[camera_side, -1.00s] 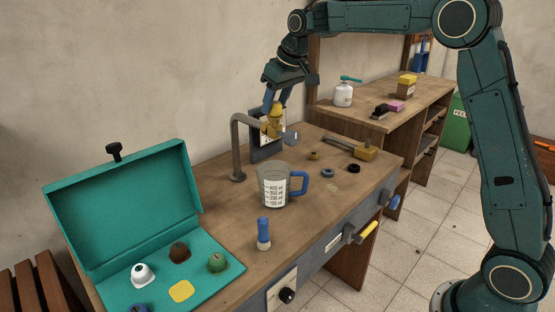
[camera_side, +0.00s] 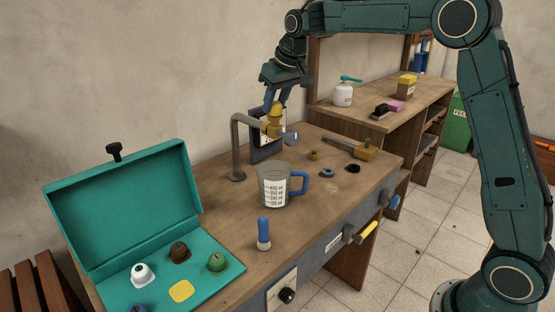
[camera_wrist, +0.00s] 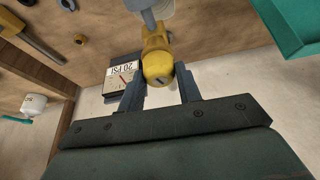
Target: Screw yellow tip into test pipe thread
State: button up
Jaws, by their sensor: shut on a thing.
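The yellow tip (camera_side: 274,123) is at the free end of the bent grey test pipe (camera_side: 236,150), which stands on the bench. It touches the pipe end or sits on it; how deep the thread is engaged I cannot tell. My gripper (camera_side: 271,106) comes down from above with its blue fingers closed on the tip. In the wrist view the tip (camera_wrist: 157,66) shows its rounded, slotted end between the fingers of my gripper (camera_wrist: 160,82). A grey piece beyond the tip is partly hidden.
A pressure gauge (camera_wrist: 122,78) stands close behind the pipe. A measuring jug (camera_side: 272,188) and a blue-capped bottle (camera_side: 264,235) stand in front. An open teal case (camera_side: 122,215) holds several coloured tips and a yellow patch (camera_side: 181,291). A brass-headed tool (camera_side: 366,153) and rings lie right.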

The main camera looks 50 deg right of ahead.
dwell(0.4)
jog(key=shift+m+h, duration=0.4)
jog(key=shift+m, duration=0.5)
jog(key=shift+m+h, duration=0.3)
jog(key=shift+m, duration=0.5)
jog(key=shift+g, duration=0.3)
jog(key=shift+m, duration=0.4)
jog(key=o, duration=0.9)
jog(key=shift+c, duration=0.2)
jog(key=shift+r, duration=0.1)
